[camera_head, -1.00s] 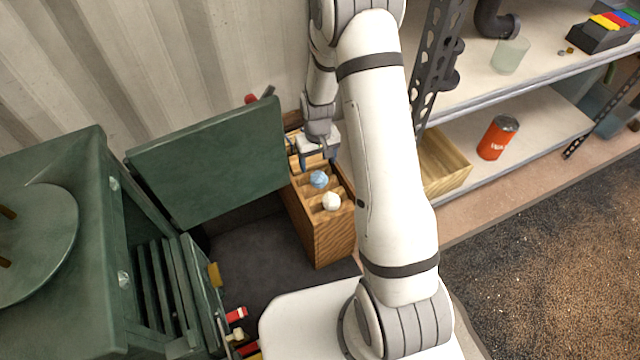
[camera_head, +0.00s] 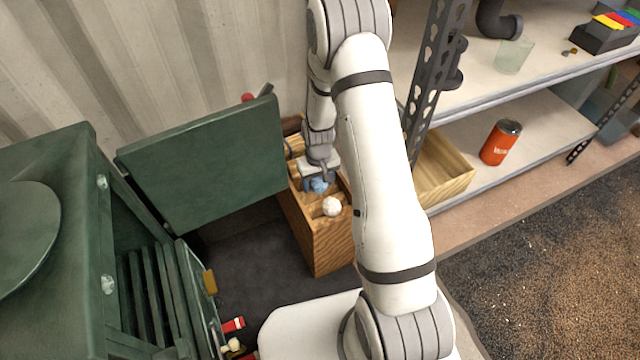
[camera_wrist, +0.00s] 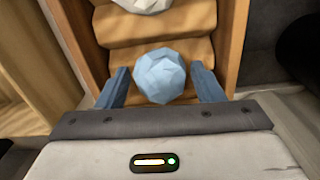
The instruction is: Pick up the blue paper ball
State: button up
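The blue paper ball (camera_wrist: 160,76) is a faceted light blue ball in a compartment of the wooden box (camera_head: 326,250). In the wrist view it lies between the two blue fingers of my gripper (camera_wrist: 163,88), with a visible gap on each side. In the head view my gripper (camera_head: 318,181) is down at the box and partly covers the blue ball (camera_head: 320,187). The gripper is open around the ball. A white paper ball (camera_head: 331,206) sits in the neighbouring compartment nearer the camera, and its edge also shows at the top of the wrist view (camera_wrist: 143,4).
A green cabinet (camera_head: 60,200) with an open green door (camera_head: 205,165) stands left of the box. At the right are a shelf (camera_head: 540,125) with an orange can (camera_head: 501,142) and an open wooden crate (camera_head: 440,188).

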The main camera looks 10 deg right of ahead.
jog(key=c, duration=0.8)
